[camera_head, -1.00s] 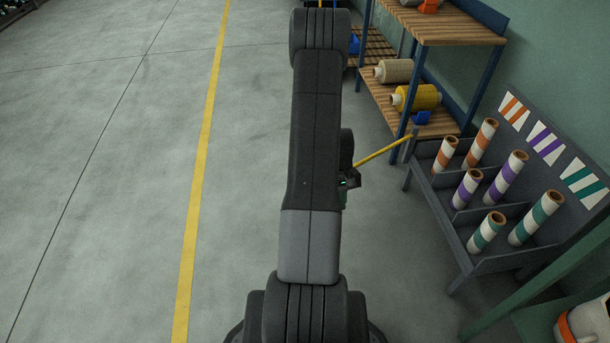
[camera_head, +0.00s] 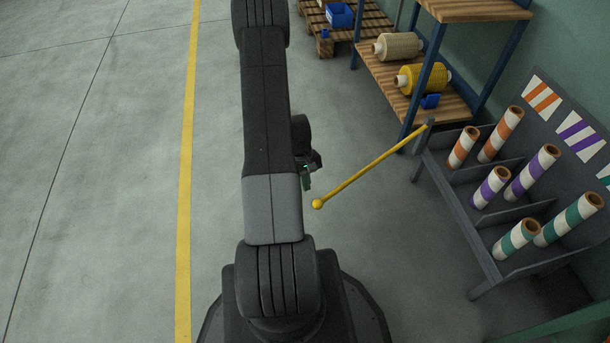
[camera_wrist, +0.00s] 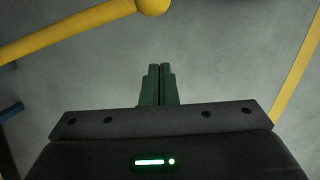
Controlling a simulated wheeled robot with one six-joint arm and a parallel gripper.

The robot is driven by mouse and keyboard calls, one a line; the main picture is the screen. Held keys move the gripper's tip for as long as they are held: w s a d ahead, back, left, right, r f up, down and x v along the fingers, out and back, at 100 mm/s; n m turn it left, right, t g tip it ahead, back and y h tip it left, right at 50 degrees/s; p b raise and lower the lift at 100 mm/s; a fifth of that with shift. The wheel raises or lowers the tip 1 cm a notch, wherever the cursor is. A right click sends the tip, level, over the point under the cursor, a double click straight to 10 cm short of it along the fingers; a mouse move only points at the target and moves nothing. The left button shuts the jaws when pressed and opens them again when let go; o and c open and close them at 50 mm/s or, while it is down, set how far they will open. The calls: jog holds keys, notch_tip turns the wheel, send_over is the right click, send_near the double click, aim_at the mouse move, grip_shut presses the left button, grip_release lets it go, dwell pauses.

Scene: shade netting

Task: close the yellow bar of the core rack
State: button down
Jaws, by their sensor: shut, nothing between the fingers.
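The yellow bar (camera_head: 372,164) is joined to a post at the left end of the grey core rack (camera_head: 462,228). It stands swung out from the rack front over the floor and ends in a round knob. In the wrist view the bar (camera_wrist: 70,30) crosses the upper left, with its knob at the top middle. My gripper (camera_wrist: 160,68) is shut and empty, with its green fingers together just below the knob in the picture. A gap shows between them. In the head view my arm hides most of the gripper; a part shows left of the knob.
Striped orange, purple and green cores (camera_head: 532,172) stand in the rack. The floor left of my arm is clear, with a yellow line (camera_head: 186,170).

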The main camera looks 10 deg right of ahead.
jog(key=shift+s+d+r+b, duration=0.15)
jog(key=shift+s+d, duration=0.2)
jog(key=shift+s, duration=0.65)
jog(key=shift+s+d+f+b, duration=0.15)
jog(key=shift+s+d, duration=0.15)
jog(key=shift+s, duration=0.65)
jog(key=shift+r, duration=0.1)
